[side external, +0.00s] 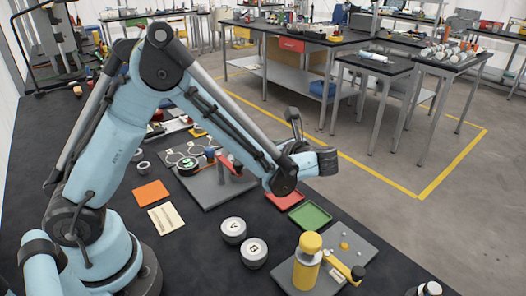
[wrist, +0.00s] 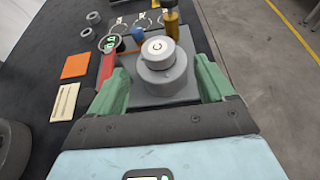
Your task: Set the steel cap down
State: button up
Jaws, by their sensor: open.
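The steel cap (wrist: 157,48), a short grey cylinder with a dark mark on its pale top, sits upright on a wider grey round piece (wrist: 165,80) in the wrist view. Both are above a grey plate (wrist: 139,97). My gripper (wrist: 161,72) is open, its green fingers to the left and right of the stack with a gap visible on each side.
Two round weights marked A (side external: 233,230) and B (side external: 253,254) stand near the front. A yellow cylinder (side external: 306,270) stands on another grey plate. Red (side external: 285,201) and green (side external: 310,215) trays lie nearby. An orange square (side external: 151,193) and a tan card (side external: 167,219) lie left.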

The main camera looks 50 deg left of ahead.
jog(key=shift+o, duration=0.4)
jog(key=v, duration=0.5)
jog(key=a+n+h, duration=0.2)
jog(key=a+n, duration=0.1)
jog(key=a+n+g+h, duration=0.1)
jog(key=a+n+h, duration=0.1)
jog(key=n, duration=0.1)
jog(key=a+r+n+g+h, duration=0.1)
jog(key=a+n+h, duration=0.1)
jog(key=a, duration=0.1)
jog(key=shift+w+a+n+h, duration=0.3)
jog(key=shift+w+a+n, duration=0.05)
jog(key=shift+w+n, duration=0.05)
jog(key=a+r+n+h, duration=0.1)
jog(key=a+n+h, duration=0.1)
jog(key=n, duration=0.1)
jog(key=a+r+n+h, duration=0.1)
jog(key=n, duration=0.1)
jog(key=shift+s+r+h, duration=0.3)
jog(key=shift+s, duration=0.1)
notch_tip(320, 180, up, 4)
jog(key=a+n+t+h, duration=0.2)
jog(key=n+h, duration=0.1)
jog(key=n, duration=0.3)
jog(key=shift+s+d+f, duration=0.1)
jog(key=shift+d+f, duration=0.1)
jog(key=shift+f, duration=2.8)
jog(key=shift+s+d+f, duration=0.1)
jog(key=shift+d+f, duration=0.1)
jog(key=shift+f, duration=2.85)
